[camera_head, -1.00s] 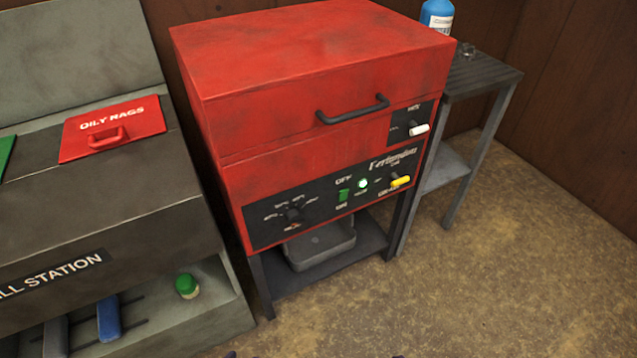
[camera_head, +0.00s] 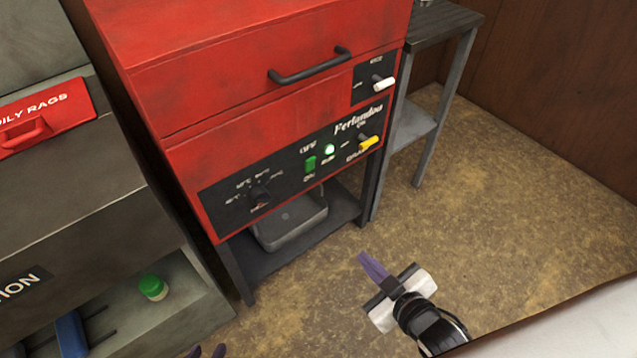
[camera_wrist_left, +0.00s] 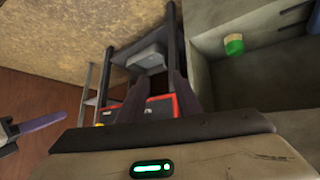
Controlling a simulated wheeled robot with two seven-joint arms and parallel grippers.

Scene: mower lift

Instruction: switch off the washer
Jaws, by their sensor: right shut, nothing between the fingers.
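The red washer (camera_head: 240,95) stands in the middle of the head view, with a dark control panel on its front. On the panel are a green switch (camera_head: 310,164) between an OFF label above and an ON label below, a lit pale green lamp (camera_head: 329,149), a black dial (camera_head: 260,196) and a yellow lever (camera_head: 368,142). My right gripper (camera_head: 365,260) is shut and empty, in front of the washer and below the panel. My left gripper (camera_head: 206,351) shows only its tips at the bottom edge; its fingers are apart and empty in the left wrist view (camera_wrist_left: 158,90).
A grey station (camera_head: 90,200) with a red rag lid (camera_head: 42,118) stands close on the left. A green-capped container (camera_head: 153,288) sits on its lower shelf. A grey tray (camera_head: 290,225) lies under the washer. A side table (camera_head: 440,22) stands right; floor in front is clear.

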